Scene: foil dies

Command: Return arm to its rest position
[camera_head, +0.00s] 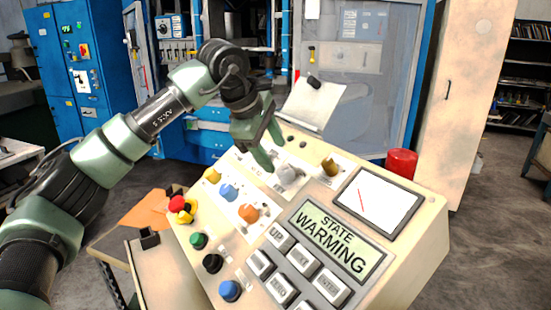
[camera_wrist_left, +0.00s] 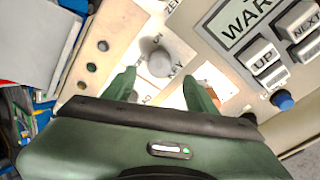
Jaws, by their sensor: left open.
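My left arm (camera_head: 110,148) reaches in from the left, and my left gripper (camera_head: 272,150) hangs over the back part of the control panel (camera_head: 425,225). Its green fingers are apart and nothing shows between them. A pale grey knob (camera_head: 288,173) sits just beyond the fingertips. In the left wrist view the knob (camera_wrist_left: 159,62) lies ahead of the open gripper (camera_wrist_left: 165,85), by the word "KEY"; I cannot tell whether a finger touches it. The panel's display (camera_head: 338,240) reads "STATE WARMING". My right gripper is not in view.
The panel carries a red and yellow stop button (camera_head: 182,208), several coloured knobs and grey keys, and a dial window (camera_head: 378,203). A red cylinder (camera_head: 401,163) stands behind it. A blue machine (camera_head: 205,135) is at the back. Open floor (camera_head: 480,230) lies to the right.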

